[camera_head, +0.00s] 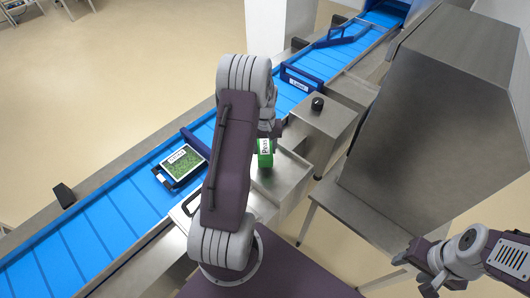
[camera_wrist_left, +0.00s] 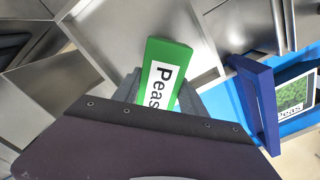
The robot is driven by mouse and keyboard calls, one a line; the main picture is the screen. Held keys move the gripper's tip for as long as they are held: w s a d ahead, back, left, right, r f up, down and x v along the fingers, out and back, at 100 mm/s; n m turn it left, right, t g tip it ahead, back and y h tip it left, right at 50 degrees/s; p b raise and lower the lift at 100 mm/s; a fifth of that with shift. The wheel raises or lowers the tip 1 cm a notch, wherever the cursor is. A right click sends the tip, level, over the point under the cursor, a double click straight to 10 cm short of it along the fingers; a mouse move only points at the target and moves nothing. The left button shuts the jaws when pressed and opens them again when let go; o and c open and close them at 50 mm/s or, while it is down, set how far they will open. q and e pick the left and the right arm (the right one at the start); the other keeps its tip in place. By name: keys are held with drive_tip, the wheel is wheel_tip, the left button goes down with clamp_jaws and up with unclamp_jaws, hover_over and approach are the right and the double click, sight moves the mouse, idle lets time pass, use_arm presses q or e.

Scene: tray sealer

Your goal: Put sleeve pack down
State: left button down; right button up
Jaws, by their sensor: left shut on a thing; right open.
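The green sleeve pack (camera_head: 265,158), with a white label reading Peas, is held by my left gripper (camera_head: 268,138). In the left wrist view the sleeve pack (camera_wrist_left: 167,62) sits between the two dark fingers of the left gripper (camera_wrist_left: 160,95), which is shut on it. Its lower part is hidden by the gripper body. In the head view the pack is over or at a steel-walled station beside the conveyor; I cannot tell whether it touches the surface. My right gripper (camera_head: 432,274) is open and empty at the lower right.
A steel box with a black knob (camera_head: 317,103) and a large grey machine housing (camera_head: 440,110) stand right of the station.

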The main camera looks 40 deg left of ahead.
use_arm(q)
drive_tip(key=shift+s+d, duration=0.1)
wheel_tip(320, 180, down, 4)
drive_tip(key=shift+s+d+r+p, duration=0.1)
drive_tip(key=shift+r+p, duration=0.15)
drive_tip(key=shift+p, duration=0.5)
drive_tip(key=shift+f, duration=0.35)
drive_tip(key=c, duration=0.6)
unclamp_jaws()
